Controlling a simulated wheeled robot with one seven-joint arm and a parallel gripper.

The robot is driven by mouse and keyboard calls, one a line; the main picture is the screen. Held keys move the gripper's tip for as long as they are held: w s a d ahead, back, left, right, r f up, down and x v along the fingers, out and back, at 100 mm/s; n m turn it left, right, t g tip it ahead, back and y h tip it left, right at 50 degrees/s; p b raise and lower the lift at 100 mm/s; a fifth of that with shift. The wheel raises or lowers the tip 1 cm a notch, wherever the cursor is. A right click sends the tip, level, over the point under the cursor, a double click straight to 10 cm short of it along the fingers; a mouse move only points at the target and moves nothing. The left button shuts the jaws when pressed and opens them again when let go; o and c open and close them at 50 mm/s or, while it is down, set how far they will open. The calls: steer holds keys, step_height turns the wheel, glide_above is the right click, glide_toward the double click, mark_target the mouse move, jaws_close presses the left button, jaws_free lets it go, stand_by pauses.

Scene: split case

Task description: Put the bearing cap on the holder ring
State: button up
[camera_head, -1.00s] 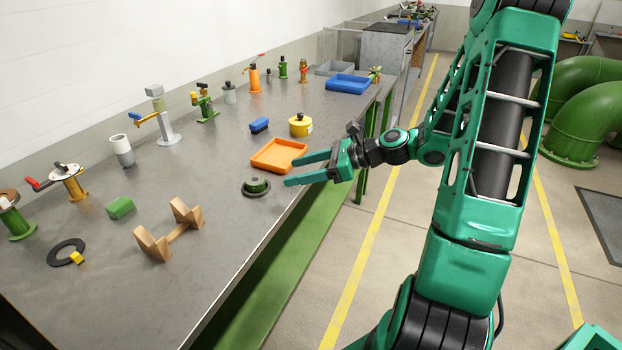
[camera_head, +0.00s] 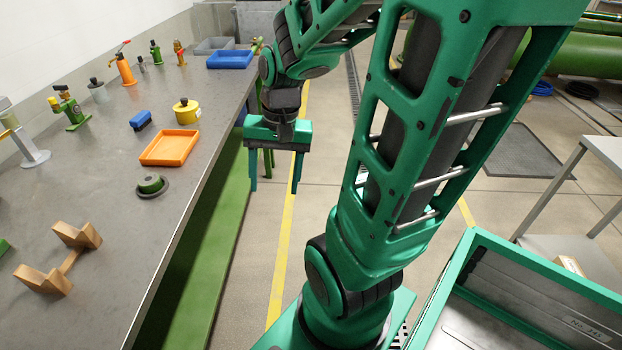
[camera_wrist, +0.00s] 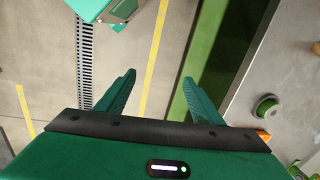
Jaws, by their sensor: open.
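A round green piece with a dark top (camera_head: 150,183) sits flat on a wider dark disc or ring (camera_head: 165,191) near the right edge of the bench. They look like the bearing cap and holder ring, though I cannot tell how closely they fit. In the wrist view the green piece (camera_wrist: 266,106) is at the right. My gripper (camera_head: 274,188) is open and empty, fingers pointing down, beyond the bench edge and to the right of the green piece. Its fingers (camera_wrist: 158,78) have only floor and bench side between them in the wrist view.
The grey bench (camera_head: 105,185) carries an orange tray (camera_head: 168,148), a yellow pot (camera_head: 187,112), a blue block (camera_head: 140,120) and a wooden cradle (camera_head: 60,262). A blue tray (camera_head: 230,60) stands farther back.

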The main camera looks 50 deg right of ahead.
steer(key=s+d+r+n, duration=0.1)
steer(key=s, duration=0.3)
steer(key=s+d+r+n+h, duration=0.1)
steer(key=s+r+n, duration=0.1)
steer(key=s, duration=0.3)
steer(key=shift+s+d+r+g, duration=0.25)
steer(key=shift+g, duration=0.15)
steer(key=shift+w+f, duration=0.25)
steer(key=shift+w, duration=0.35)
